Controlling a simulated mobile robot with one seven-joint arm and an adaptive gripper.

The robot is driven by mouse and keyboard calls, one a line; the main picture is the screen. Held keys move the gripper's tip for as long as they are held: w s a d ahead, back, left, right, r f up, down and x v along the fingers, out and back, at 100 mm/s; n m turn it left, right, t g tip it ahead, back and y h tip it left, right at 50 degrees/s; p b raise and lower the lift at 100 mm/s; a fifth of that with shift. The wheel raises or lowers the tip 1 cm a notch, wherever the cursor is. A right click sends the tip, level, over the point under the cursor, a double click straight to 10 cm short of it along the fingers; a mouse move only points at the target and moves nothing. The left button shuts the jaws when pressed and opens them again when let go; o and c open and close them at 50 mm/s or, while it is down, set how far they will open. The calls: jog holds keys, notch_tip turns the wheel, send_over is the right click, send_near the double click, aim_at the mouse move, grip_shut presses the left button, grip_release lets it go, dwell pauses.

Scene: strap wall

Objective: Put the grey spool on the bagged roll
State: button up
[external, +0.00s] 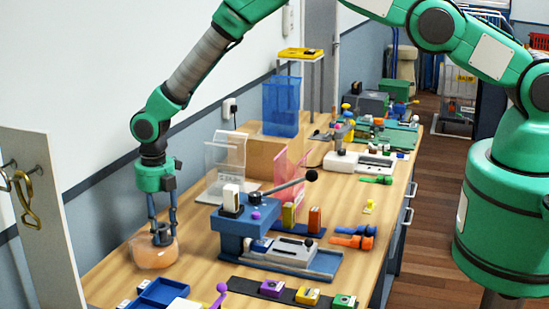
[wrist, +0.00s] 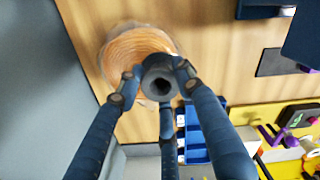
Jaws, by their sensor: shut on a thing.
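The bagged roll (external: 150,255) is an orange-tan coil in clear plastic, lying on the bench at the near left. It also shows in the wrist view (wrist: 130,45) behind the fingertips. My gripper (external: 162,230) points down over the roll and is shut on the grey spool (wrist: 152,64), a small dark grey ring-like piece with a central hole. In the wrist view the spool sits between the fingertips and overlaps the roll's lower right part. I cannot tell whether the spool touches the roll.
A blue press with a long lever (external: 240,222) stands right of the roll. Blue trays (external: 162,291) lie in front of it, with a clear acrylic stand (external: 226,165) behind. The wall runs close along the left. Bare wood lies between roll and press.

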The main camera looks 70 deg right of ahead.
jog(key=shift+f, duration=0.2)
jog(key=o, duration=1.1)
jog(key=shift+r, duration=0.2)
jog(key=shift+r+b, duration=0.9)
jog(key=shift+r, duration=5.1)
